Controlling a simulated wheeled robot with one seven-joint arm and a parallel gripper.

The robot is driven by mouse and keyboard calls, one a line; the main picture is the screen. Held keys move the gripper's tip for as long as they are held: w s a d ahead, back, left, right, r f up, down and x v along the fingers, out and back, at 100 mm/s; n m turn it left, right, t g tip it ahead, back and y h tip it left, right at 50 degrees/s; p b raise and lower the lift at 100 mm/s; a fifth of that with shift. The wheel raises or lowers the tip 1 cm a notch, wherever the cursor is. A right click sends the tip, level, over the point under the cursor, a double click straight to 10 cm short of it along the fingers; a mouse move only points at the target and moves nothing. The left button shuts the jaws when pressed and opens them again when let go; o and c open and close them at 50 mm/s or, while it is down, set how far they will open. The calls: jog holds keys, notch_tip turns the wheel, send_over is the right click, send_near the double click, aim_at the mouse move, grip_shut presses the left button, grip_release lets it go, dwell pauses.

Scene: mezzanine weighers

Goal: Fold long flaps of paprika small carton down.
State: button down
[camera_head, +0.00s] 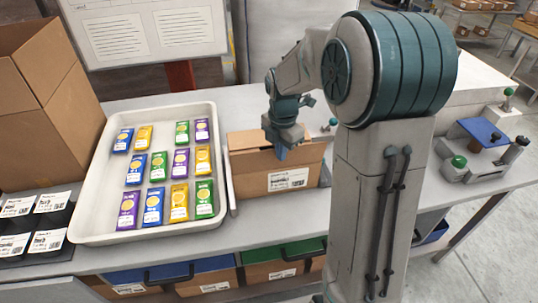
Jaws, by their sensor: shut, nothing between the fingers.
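A small brown carton (250,176) stands on the table in the middle of the view, with a white label low on its front face. The label is too small to read, so I cannot tell whether it says paprika. My gripper (282,153) is shut and empty, pointing down at the top of the carton, with its fingertips just in front of the upper front edge. I cannot tell whether they touch the cardboard. A brown panel shows at the carton's top left, behind the gripper. My gripper and arm hide much of the top, so the flaps' state is unclear.
A white tray (222,168) with several coloured packets stands close to the carton's left. A large open box (40,115) and black labelled pouches (35,225) lie farther left. A device with a blue plate (483,132) stands at right. Bins (200,277) sit below the table.

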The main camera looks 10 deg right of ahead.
jog(key=w+p, duration=0.1)
jog(key=w, duration=0.2)
jog(key=shift+w, duration=0.3)
jog(key=w, duration=0.1)
jog(key=w+p, duration=0.1)
jog(key=w, duration=0.1)
jog(key=shift+w+f, duration=0.15)
jog(key=shift+f, duration=0.25)
jog(key=shift+w+f, duration=0.1)
jog(key=shift+w+f+b, duration=0.35)
jog(key=shift+w+f, duration=0.6)
jog(key=shift+w, duration=0.1)
